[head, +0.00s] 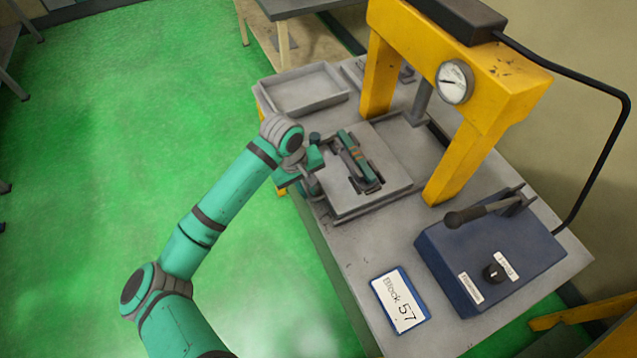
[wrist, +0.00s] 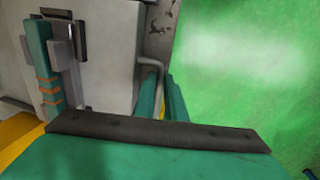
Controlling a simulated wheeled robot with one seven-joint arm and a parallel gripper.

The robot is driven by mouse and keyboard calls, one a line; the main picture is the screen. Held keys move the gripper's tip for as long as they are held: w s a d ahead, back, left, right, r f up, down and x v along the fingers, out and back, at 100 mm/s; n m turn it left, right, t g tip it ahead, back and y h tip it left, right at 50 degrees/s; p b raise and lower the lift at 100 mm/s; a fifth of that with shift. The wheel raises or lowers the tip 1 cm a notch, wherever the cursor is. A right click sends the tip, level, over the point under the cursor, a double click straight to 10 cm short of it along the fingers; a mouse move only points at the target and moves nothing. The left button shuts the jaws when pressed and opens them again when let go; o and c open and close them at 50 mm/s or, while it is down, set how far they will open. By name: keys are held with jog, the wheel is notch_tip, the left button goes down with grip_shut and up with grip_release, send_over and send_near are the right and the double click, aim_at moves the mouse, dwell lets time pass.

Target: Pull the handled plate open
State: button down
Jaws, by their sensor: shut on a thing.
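The handled plate (head: 345,196) is a grey slab on the worktop, in front of the yellow press. In the wrist view the plate (wrist: 105,40) fills the upper left, and its bent grey bar handle (wrist: 151,66) sticks out at its edge. My gripper (head: 313,180) is at the plate's left side, by the table edge. In the wrist view its teal fingers (wrist: 163,92) are closed at the handle; the exact contact is partly hidden. A teal piece with orange bands (head: 355,157) lies in a holder on the plate.
The yellow press (head: 470,118) with a gauge stands behind the plate, and a dark slot (head: 428,139) shows between its legs. A grey tray (head: 305,90) lies beyond. A blue lever box (head: 490,254) and a "Block 57" sign (head: 400,300) are nearer. Green floor lies open at left.

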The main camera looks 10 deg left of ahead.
jog(key=shift+s+a, duration=0.2)
jog(key=c, duration=1.8)
grip_release()
jog(key=r, duration=0.3)
jog(key=a+r, duration=0.1)
jog(key=r, duration=0.3)
jog(key=s+r, duration=0.1)
jog(key=r, duration=0.2)
jog(key=shift+a+r, duration=0.3)
jog(key=shift+a, duration=0.05)
jog(key=shift+w, duration=0.1)
